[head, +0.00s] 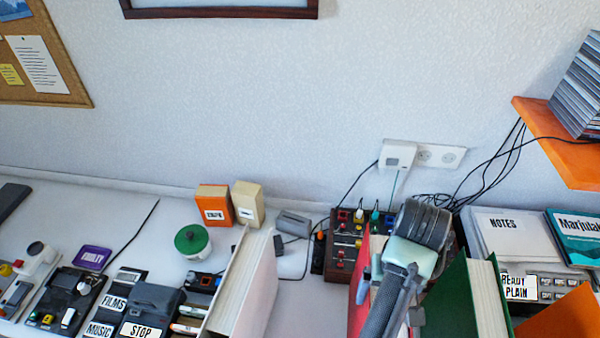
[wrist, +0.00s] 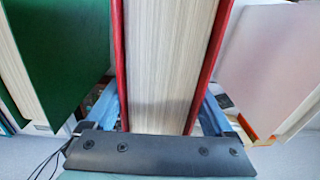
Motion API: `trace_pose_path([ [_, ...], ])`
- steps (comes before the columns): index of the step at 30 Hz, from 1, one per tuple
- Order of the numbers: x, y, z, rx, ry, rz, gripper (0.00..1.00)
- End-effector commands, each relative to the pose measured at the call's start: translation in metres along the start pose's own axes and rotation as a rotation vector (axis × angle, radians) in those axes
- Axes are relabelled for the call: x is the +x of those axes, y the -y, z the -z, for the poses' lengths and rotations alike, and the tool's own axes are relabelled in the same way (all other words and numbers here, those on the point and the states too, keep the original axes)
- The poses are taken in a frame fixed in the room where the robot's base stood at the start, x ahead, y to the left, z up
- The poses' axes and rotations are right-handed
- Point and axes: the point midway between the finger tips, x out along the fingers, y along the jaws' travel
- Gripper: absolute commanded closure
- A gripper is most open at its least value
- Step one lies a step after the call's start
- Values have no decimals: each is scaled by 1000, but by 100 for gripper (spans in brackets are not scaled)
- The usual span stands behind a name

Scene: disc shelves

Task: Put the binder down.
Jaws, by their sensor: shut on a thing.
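The red binder (wrist: 170,60) stands upright between the two blue fingers of my gripper (wrist: 162,112) in the wrist view, its pale pages facing the camera. The fingers are closed against its red covers, one on each side. In the head view my gripper (head: 388,290) hides most of it, and a strip of its red cover (head: 359,285) shows at the left of my arm. Its lower edge is out of sight, so I cannot tell whether it touches the desk.
A pale binder (head: 243,285) stands to the left, with a gap of bare desk (head: 300,318) between. A green binder (head: 468,295) stands close on the right, and an orange one (head: 565,318) leans beyond it. A box with knobs (head: 346,243) and cables lies behind.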

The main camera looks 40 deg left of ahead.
Motion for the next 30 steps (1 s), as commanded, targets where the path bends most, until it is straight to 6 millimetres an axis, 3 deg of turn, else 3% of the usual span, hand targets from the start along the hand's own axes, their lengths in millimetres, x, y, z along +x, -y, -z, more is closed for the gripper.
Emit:
trace_pose_path([
  [5,-2,4,1,-2,-3,-1,100],
  [11,-3,32,0,-5,-2,-1,100],
  [24,-2,131,1,-8,-4,0,100],
  [30,-3,164,1,-4,-4,0,100],
])
